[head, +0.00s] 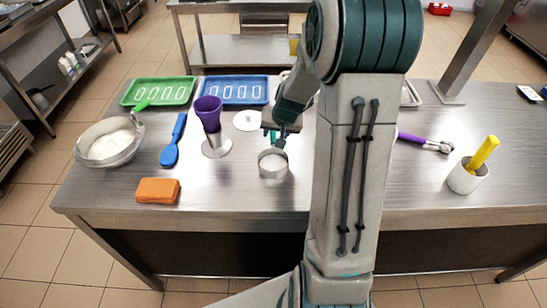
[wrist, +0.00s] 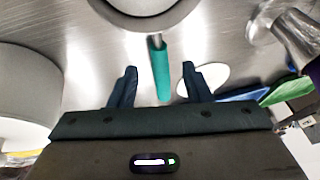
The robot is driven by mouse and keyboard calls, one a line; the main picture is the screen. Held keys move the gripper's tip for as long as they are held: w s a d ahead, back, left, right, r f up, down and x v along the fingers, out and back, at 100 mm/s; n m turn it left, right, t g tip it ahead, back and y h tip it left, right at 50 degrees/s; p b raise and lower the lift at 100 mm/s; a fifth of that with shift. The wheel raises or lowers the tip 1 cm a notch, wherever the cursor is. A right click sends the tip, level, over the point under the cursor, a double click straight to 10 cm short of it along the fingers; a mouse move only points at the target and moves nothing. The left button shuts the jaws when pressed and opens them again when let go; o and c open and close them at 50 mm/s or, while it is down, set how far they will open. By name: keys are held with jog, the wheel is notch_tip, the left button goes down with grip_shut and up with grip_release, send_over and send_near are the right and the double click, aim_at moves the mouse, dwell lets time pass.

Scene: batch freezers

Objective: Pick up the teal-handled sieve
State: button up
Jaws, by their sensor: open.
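The sieve (head: 273,164) is a round metal bowl on the steel table, left of my arm in the head view. Its teal handle (wrist: 161,72) shows upright in the wrist view, and its bowl (wrist: 142,5) is cut off at the top edge. My gripper (wrist: 158,82) is open, with one finger on each side of the teal handle. I see a gap between the handle and each finger. In the head view, my gripper (head: 277,135) is just behind the sieve bowl, and the arm hides much of the handle.
Green (head: 128,98) and blue (head: 202,98) trays lie behind. A white pot (head: 467,177) stands right.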

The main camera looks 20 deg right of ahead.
jog(key=shift+x, duration=1.4)
grip_shut()
jog(key=shift+r, duration=0.1)
